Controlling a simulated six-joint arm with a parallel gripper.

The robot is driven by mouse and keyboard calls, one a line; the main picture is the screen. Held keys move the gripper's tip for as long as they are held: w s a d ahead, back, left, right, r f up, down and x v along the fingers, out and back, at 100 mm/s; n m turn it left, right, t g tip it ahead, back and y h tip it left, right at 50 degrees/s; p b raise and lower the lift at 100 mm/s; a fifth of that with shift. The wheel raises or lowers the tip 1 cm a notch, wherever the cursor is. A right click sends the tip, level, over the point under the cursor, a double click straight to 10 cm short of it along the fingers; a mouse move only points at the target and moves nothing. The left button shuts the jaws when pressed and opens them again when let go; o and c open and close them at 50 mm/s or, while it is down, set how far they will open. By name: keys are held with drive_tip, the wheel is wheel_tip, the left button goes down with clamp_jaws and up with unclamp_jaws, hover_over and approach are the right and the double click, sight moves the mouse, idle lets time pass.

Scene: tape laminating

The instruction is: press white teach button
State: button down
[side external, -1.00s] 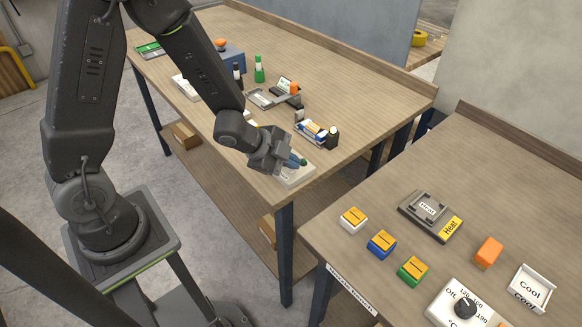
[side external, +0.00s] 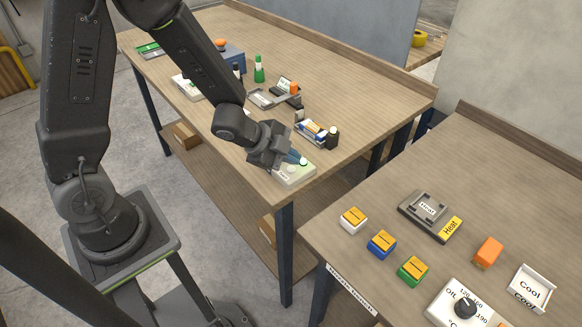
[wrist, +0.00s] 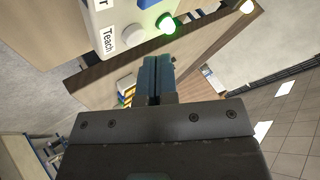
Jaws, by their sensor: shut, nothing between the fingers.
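The pale control box (side external: 284,181) sits at the near corner of the long table. In the wrist view, the white Teach button (wrist: 133,35) is on its face, beside the word "Teach". A green lit button (wrist: 167,23) is beside it, and a blue part shows above. My gripper (side external: 298,157) is over the box in the side view. Its blue fingers (wrist: 157,62) are together with nothing between them. In the wrist view the tips lie just below the green button and to the right of the white one. I cannot tell whether they touch the box.
A blue-and-white item (side external: 313,131) and a dark bottle (side external: 333,138) stand behind the box on the table. The nearer bench (side external: 330,225) holds white, blue and green blocks with orange tops, a Heat plate (side external: 428,207) and a Cool tray (side external: 532,289).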

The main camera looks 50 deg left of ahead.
sight(291, 170)
drive_tip(key=shift+r, duration=2.5)
drive_tip(key=s+a+r+n+t+y, duration=0.1)
drive_tip(key=s+a+r+n+y, duration=0.15)
drive_tip(key=r+n, duration=0.2)
drive_tip(key=s+a+r+n+y, duration=0.2)
drive_tip(key=a+r+n+y, duration=0.1)
drive_tip(key=r, duration=0.3)
drive_tip(key=s+d+r+n+g+h, duration=0.1)
drive_tip(key=s+d+r+n+g, duration=0.1)
drive_tip(key=s, duration=0.4)
drive_tip(key=s+d+r+n+g, duration=0.1)
drive_tip(key=s+d+r+n, duration=0.1)
drive_tip(key=s+n, duration=0.2)
drive_tip(key=s, duration=0.3)
drive_tip(key=shift+s+g+h, duration=0.25)
drive_tip(key=shift+g+h, duration=0.1)
drive_tip(key=shift+g, duration=0.05)
